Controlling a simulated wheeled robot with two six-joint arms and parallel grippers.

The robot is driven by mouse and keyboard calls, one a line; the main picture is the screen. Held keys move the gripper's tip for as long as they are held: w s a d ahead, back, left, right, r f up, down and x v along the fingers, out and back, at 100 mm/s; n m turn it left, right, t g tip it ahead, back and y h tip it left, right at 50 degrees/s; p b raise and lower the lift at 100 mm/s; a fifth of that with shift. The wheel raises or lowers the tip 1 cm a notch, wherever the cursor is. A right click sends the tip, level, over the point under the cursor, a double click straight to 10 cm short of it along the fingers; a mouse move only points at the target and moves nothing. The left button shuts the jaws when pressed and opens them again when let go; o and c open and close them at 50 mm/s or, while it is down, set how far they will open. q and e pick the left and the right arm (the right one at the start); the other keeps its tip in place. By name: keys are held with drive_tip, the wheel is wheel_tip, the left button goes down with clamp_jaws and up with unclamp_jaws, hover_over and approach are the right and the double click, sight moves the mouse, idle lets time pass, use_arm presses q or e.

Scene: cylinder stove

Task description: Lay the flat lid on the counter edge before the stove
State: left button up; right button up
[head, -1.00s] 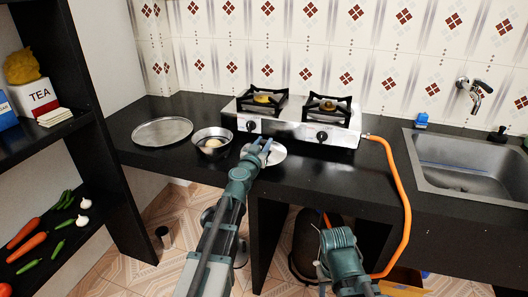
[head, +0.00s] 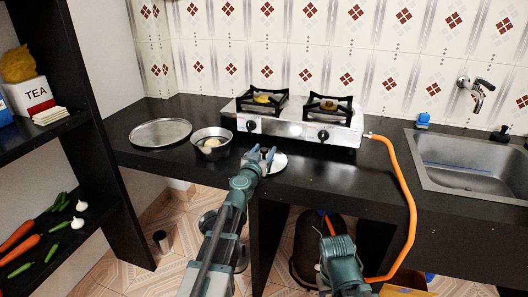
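The flat lid (head: 279,163), a small pale silver disc, lies on the black counter near its front edge, before the stove (head: 300,127). It is partly hidden by my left gripper. My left gripper (head: 261,154) is over the left part of the lid, with its two fingers spread apart. I cannot tell whether the fingers touch the lid. Part of my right arm shows at the bottom, low in front of the counter; its gripper is not visible.
A steel bowl (head: 211,143) with a pale round item stands left of the lid, and a large round tray (head: 160,132) lies further left. An orange hose (head: 408,205) hangs over the counter front. The sink (head: 474,164) is at the right.

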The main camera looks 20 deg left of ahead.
use_arm(q)
drive_tip(key=shift+r, duration=0.1)
drive_tip(key=shift+r, duration=0.15)
drive_tip(key=s, duration=1.2)
drive_tip(key=shift+a, duration=0.2)
